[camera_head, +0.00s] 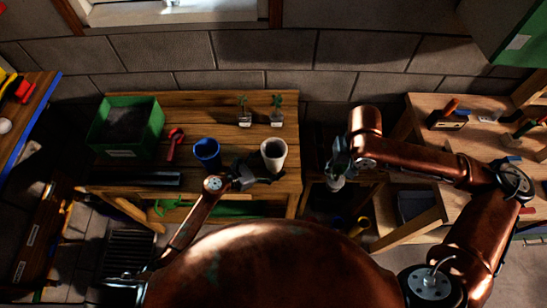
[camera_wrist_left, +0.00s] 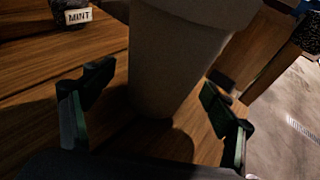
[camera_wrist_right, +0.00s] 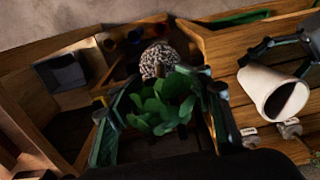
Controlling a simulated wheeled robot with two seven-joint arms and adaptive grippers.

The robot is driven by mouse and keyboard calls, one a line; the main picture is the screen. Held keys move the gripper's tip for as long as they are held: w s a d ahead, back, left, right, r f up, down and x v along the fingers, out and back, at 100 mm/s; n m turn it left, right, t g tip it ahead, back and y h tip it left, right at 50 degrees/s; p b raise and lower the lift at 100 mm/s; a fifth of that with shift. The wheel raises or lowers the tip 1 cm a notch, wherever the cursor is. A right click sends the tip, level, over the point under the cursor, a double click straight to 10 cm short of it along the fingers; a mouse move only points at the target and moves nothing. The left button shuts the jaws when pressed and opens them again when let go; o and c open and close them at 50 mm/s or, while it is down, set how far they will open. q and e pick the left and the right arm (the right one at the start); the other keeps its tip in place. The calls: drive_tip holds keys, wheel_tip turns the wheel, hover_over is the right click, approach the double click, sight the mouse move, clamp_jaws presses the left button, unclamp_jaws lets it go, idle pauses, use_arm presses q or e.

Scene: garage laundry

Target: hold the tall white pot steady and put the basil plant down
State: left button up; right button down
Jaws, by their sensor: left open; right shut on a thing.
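The tall white pot (camera_head: 273,152) stands on the wooden table near its right edge; its dark opening shows in the right wrist view (camera_wrist_right: 285,98). My left gripper (camera_head: 256,177) is open at the pot. In the left wrist view its fingers (camera_wrist_left: 158,88) are on either side of the pot (camera_wrist_left: 180,55), with gaps visible. My right gripper (camera_head: 340,168) is shut on the basil plant and holds it off the table's right side. In the right wrist view the basil's green leaves (camera_wrist_right: 160,108) and speckled root ball (camera_wrist_right: 158,60) show between the fingers.
A blue pot (camera_head: 207,152), a red trowel-like tool (camera_head: 175,146) and a green soil bin (camera_head: 150,124) stand to the left. Two labelled seedlings (camera_head: 245,110) are behind the white pot; one label reads MINT (camera_wrist_left: 78,16). A wooden bench (camera_head: 470,140) is at right.

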use_arm(q)
drive_tip(key=shift+c, duration=0.4)
drive_tip(key=c, duration=1)
use_arm(e)
drive_tip(key=w+a+r, duration=0.4)
drive_tip(key=w+a, duration=0.3)
drive_tip(key=a, duration=0.3)
drive_tip(key=w+a+r, duration=0.4)
drive_tip(key=w+a, duration=0.2)
drive_tip(key=a, duration=0.5)
wheel_tip(320, 180, down, 10)
